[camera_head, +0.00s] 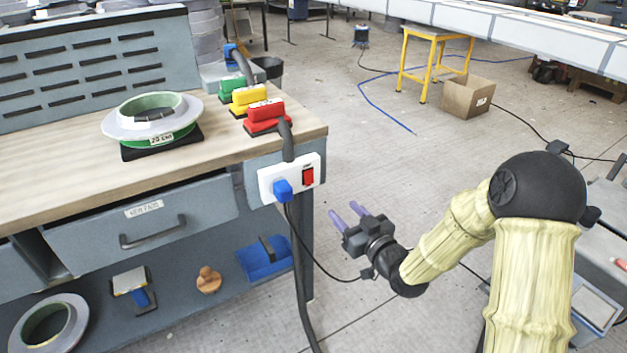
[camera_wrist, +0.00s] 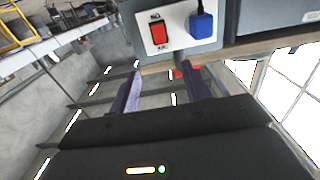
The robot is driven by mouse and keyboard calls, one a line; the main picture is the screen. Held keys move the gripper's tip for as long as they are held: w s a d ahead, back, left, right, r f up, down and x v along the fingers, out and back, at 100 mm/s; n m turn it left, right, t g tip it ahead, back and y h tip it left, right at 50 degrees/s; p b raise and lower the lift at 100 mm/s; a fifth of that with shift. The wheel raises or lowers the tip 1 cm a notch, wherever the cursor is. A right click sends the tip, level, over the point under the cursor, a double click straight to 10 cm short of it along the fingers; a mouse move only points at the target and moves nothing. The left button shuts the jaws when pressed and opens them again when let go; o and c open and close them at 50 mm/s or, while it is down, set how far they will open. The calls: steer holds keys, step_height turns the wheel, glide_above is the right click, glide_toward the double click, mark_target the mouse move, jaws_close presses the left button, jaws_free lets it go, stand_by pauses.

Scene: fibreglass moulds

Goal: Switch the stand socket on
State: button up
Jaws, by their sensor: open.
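In the wrist view the socket (camera_wrist: 176,45) shows near the top, with the red switch (camera_wrist: 157,31) on the left and the blue plug (camera_wrist: 201,23) on the right. My gripper (camera_head: 346,212) is open and empty, to the right of the socket and a little lower in the head view. Its two purple fingers point toward the bench, apart from the socket.
A cable (camera_head: 297,270) hangs below the plug beside the bench. On the bench top (camera_head: 60,173) stand red (camera_head: 266,116), yellow (camera_head: 249,96) and green (camera_head: 231,88) blocks and a ring mould (camera_head: 152,117). A cardboard box (camera_head: 468,96) stands on the floor. The floor behind my gripper is open.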

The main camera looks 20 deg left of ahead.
mark_target(309, 175)
steer(key=b+x, duration=0.1)
steer(key=x, duration=1.4)
steer(key=shift+w+a+b, duration=0.2)
steer(key=shift+a+b, duration=0.05)
steer(key=shift+b, duration=0.1)
